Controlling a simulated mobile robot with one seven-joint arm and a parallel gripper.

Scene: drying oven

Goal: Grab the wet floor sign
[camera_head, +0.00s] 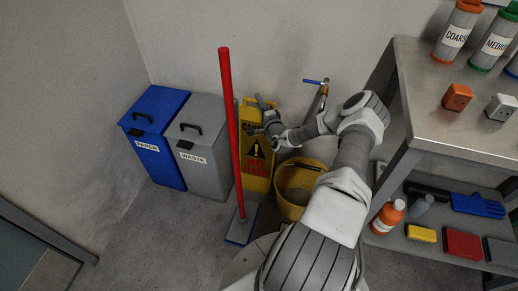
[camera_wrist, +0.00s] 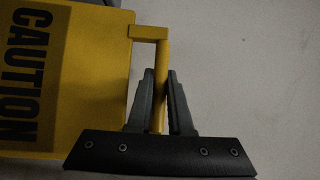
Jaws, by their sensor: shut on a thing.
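The yellow wet floor sign (camera_head: 257,160) stands against the back wall, between the grey bin and the yellow bucket, with a warning triangle on its face. In the wrist view its panel (camera_wrist: 60,70) fills the left side with the word CAUTION, and a yellow handle bar (camera_wrist: 161,62) sticks out beside it. My gripper (camera_wrist: 160,78) is shut on this handle, one dark finger on each side of the bar. In the head view my gripper (camera_head: 265,108) is at the top of the sign. The sign's lower part is partly hidden by the mop.
A mop with a red pole (camera_head: 229,130) stands just in front of the sign. A blue bin (camera_head: 154,135) and a grey bin (camera_head: 200,150) are to the left. A yellow bucket (camera_head: 290,205) is below my arm. A metal shelf table (camera_head: 450,125) with bottles is at right.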

